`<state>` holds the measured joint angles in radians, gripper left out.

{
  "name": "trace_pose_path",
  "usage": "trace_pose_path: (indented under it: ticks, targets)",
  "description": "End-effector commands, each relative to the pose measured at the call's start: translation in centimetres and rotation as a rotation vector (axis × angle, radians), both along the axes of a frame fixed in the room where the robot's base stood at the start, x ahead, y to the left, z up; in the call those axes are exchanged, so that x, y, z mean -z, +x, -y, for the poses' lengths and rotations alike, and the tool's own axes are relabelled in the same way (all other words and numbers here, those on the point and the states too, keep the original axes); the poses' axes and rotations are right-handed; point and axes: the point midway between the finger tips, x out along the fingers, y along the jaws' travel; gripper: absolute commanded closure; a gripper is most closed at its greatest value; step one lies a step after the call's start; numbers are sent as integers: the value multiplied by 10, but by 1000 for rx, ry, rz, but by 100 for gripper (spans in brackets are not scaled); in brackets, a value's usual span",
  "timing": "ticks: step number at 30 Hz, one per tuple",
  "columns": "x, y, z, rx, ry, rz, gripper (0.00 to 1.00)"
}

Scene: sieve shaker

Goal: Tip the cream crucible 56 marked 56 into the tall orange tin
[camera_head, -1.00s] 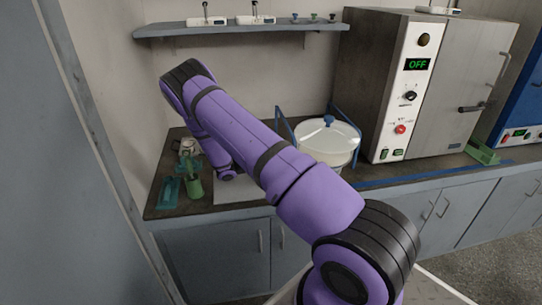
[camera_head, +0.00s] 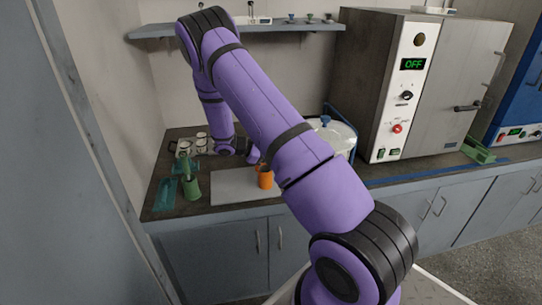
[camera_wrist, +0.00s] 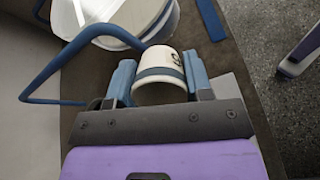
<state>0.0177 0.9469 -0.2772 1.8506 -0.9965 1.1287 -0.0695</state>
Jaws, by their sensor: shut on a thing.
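The cream crucible (camera_wrist: 158,64) is between the blue fingers of my gripper (camera_wrist: 160,82) in the wrist view. It has a blue-grey band and a dark mark on its side, only partly readable. My gripper is shut on it. In the head view my gripper and the crucible are mostly hidden behind my arm. The tin cannot be made out in the wrist view.
A large white round vessel with blue frame bars (camera_wrist: 105,20) is close by. An oven (camera_head: 400,85) stands at the right.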

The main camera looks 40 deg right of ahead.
Motion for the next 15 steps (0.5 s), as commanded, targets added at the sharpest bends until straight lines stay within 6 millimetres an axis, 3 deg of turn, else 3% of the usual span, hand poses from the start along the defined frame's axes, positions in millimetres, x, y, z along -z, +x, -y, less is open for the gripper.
trace_pose_path:
  ticks: [10,15]
  targets:
    - [0,0,0,0,25,15,78]
    - [-4,-2,3,5,159,98,78]
